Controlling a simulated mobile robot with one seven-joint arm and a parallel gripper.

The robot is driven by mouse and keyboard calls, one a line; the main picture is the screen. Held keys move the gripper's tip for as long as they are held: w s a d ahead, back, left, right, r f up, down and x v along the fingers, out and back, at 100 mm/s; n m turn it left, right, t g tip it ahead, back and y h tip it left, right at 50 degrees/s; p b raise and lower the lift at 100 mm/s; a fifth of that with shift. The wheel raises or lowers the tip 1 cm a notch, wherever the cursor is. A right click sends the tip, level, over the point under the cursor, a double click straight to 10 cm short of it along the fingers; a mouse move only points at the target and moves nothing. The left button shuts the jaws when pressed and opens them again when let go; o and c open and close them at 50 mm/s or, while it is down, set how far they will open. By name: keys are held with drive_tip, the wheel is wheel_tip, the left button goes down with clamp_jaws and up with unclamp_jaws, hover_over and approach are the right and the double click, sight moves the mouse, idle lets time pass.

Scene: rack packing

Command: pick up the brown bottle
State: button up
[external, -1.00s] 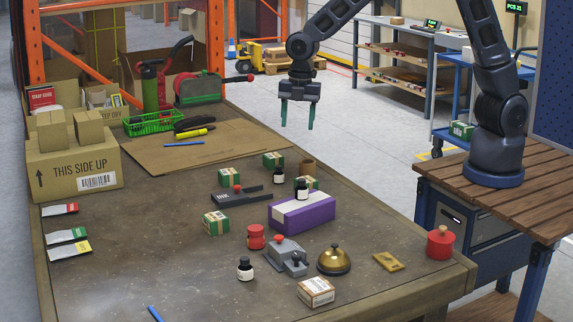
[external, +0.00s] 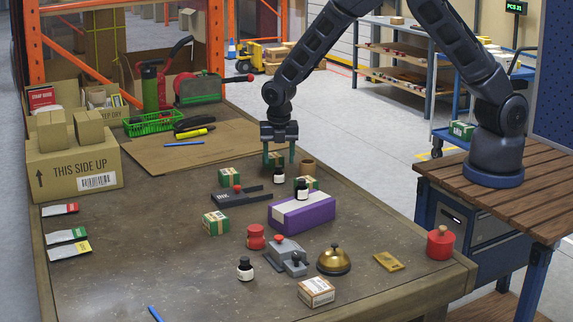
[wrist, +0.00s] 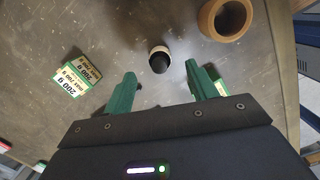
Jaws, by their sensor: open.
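A small dark bottle with a white label (external: 278,175) stands upright on the table in the external view, just below and in front of my gripper (external: 279,161). The wrist view shows a dark-capped bottle (wrist: 159,60) from above, between and slightly beyond the fingertips of my gripper (wrist: 161,72). The fingers are green, spread apart and empty. Two similar dark bottles show: one (external: 302,190) at the purple box and one (external: 245,268) near the front. All look nearly black; I cannot tell which is brown.
The purple box (external: 303,211) is in front. The table's left middle (external: 140,240) is clear.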

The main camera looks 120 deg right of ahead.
sight(279, 166)
drive_tip(key=shift+s+d+f, duration=0.1)
drive_tip(key=shift+d+f, duration=0.1)
drive_tip(key=shift+f, duration=1.3)
drive_tip(key=shift+d+f, duration=0.15)
drive_tip(key=shift+f, duration=1.35)
drive_tip(key=shift+c, duration=0.2)
drive_tip(key=c, duration=1.1)
